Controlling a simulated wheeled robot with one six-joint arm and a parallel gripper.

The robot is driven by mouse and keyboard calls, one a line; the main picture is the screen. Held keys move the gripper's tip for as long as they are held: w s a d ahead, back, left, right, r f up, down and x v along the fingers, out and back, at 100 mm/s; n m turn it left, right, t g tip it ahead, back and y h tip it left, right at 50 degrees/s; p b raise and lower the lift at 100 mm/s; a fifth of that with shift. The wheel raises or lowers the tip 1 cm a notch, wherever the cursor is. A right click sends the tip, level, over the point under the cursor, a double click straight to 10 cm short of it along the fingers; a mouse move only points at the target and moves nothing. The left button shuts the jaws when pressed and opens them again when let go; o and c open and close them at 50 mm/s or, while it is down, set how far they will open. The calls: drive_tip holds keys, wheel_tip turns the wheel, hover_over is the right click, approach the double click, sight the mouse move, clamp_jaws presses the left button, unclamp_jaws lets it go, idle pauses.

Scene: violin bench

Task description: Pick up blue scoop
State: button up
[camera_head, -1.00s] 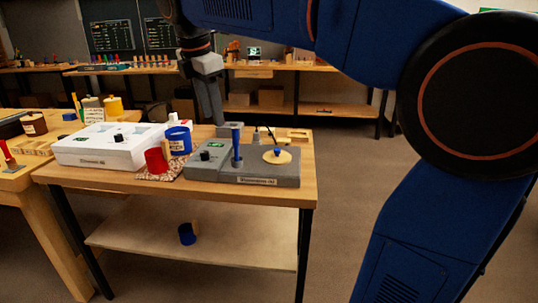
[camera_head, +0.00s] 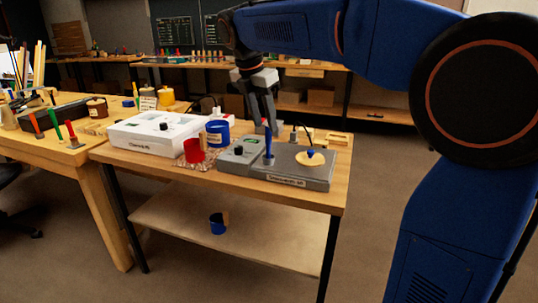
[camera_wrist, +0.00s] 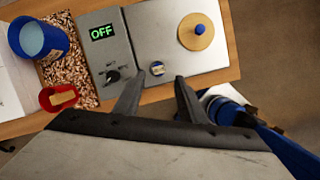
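A small blue scoop (camera_head: 217,224) with a light wooden handle stands on the lower shelf of the bench. My gripper (camera_head: 266,128) is above the bench top, well above the scoop and to its right. I cannot make out the blue scoop in the wrist view.
The bench top (camera_head: 335,203) holds the grey device (camera_head: 295,179), a red scoop (camera_head: 194,151), a blue cup (camera_head: 218,133) and a white box (camera_head: 140,145). The lower shelf (camera_head: 265,240) is otherwise bare. Open floor lies in front. Another bench (camera_head: 60,155) stands left.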

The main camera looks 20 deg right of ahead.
sight(268, 156)
drive_tip(key=shift+x, duration=4.1)
drive_tip(key=shift+w+a, duration=0.1)
drive_tip(key=shift+a, duration=0.05)
clamp_jaws()
